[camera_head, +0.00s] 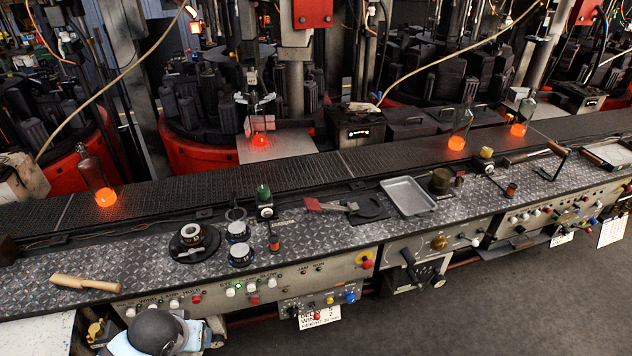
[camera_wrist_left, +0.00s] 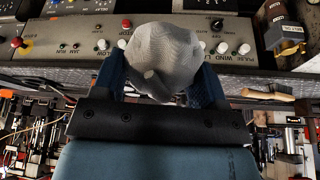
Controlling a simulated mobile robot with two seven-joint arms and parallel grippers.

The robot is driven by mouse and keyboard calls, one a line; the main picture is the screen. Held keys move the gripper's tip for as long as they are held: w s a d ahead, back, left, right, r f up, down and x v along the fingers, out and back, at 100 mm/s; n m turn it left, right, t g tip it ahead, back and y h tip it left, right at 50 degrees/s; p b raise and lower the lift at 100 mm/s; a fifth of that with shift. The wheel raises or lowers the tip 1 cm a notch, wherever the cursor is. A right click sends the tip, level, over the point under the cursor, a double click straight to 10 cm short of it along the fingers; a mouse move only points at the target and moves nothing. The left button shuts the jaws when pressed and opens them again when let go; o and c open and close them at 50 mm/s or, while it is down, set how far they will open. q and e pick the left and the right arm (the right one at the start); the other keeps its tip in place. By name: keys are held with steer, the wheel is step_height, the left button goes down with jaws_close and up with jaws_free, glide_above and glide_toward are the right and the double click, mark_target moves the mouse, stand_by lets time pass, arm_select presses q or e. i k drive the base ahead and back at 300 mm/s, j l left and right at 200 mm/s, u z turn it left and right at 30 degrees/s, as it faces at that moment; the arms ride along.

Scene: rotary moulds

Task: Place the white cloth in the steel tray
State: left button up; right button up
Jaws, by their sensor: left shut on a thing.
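The cloth (camera_wrist_left: 165,55) shows in the left wrist view as a pale grey, bunched bundle with a loose fold hanging toward the camera. My left gripper (camera_wrist_left: 160,88) is shut on it, with a blue finger on either side. In the head view part of my left arm (camera_head: 155,335) shows at the bottom left, in front of the panel; I cannot clearly make out the cloth there. The steel tray (camera_head: 408,196) lies on the bench right of centre, shallow, rectangular and empty. It is well to the right of my left gripper. My right gripper is not in view.
A wooden handle (camera_head: 85,284) lies at the bench's left end. Glowing bottles (camera_head: 105,197) stand on the conveyor behind.

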mark_target(406, 199)
steer(key=i+l, duration=0.25)
steer(key=l, duration=0.2)
steer(key=i+l, duration=0.3)
steer(key=l, duration=0.15)
steer(key=i+l, duration=0.25)
steer(key=l, duration=0.15)
steer(key=i+l, duration=0.3)
steer(key=l, duration=0.15)
steer(key=z, duration=0.05)
